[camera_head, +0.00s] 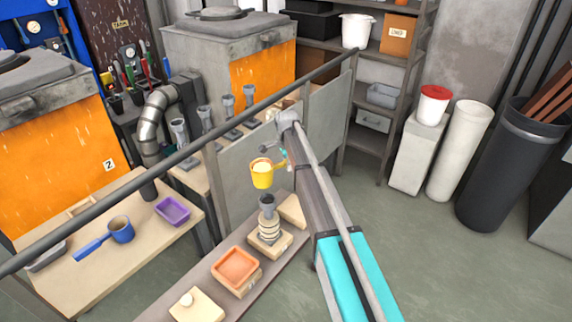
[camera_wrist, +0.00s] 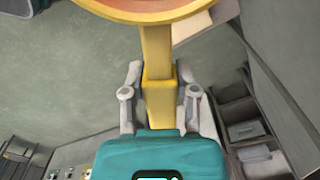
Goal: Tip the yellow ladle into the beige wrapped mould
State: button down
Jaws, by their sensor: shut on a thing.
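The yellow ladle (camera_head: 262,178) hangs in the air in the head view, bowl upright, with pale contents showing at its top. My gripper (camera_head: 285,158) is shut on its handle. In the wrist view the yellow handle (camera_wrist: 157,60) runs between my gripper's two grey fingers (camera_wrist: 160,95), and part of the bowl (camera_wrist: 150,10) shows at the top edge. The beige wrapped mould (camera_head: 269,232) stands upright on the narrow bench, with a grey funnel-like cup (camera_head: 267,203) on top. The ladle is above this cup and apart from it.
An orange tray (camera_head: 236,266) on a block and a pale block with a white knob (camera_head: 196,304) stand left of the mould. A pale block (camera_head: 293,211) is right behind it. A blue ladle (camera_head: 121,229) lies on the left bench.

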jog(key=shift+f+b, duration=1)
jog(key=shift+f, duration=0.1)
jog(key=shift+s+t+y, duration=0.1)
jog(key=shift+t+y, duration=0.2)
jog(key=shift+t, duration=0.4)
jog(key=shift+w+r, duration=0.1)
jog(key=shift+w, duration=0.15)
jog(key=shift+t, duration=0.3)
jog(key=shift+t+y+b, duration=0.3)
jog(key=shift+t+y, duration=0.1)
jog(key=shift+t, duration=0.1)
jog(key=shift+t, duration=0.5)
jog(key=shift+w+a, duration=0.1)
jog(key=shift+t+y+b, duration=0.6)
jog(key=shift+t+b, duration=0.2)
jog(key=shift+b, duration=0.1)
dwell(0.4)
jog(key=shift+t+y+b, duration=0.3)
jog(key=shift+t+b, duration=0.8)
jog(key=shift+b, duration=0.05)
dwell(2.1)
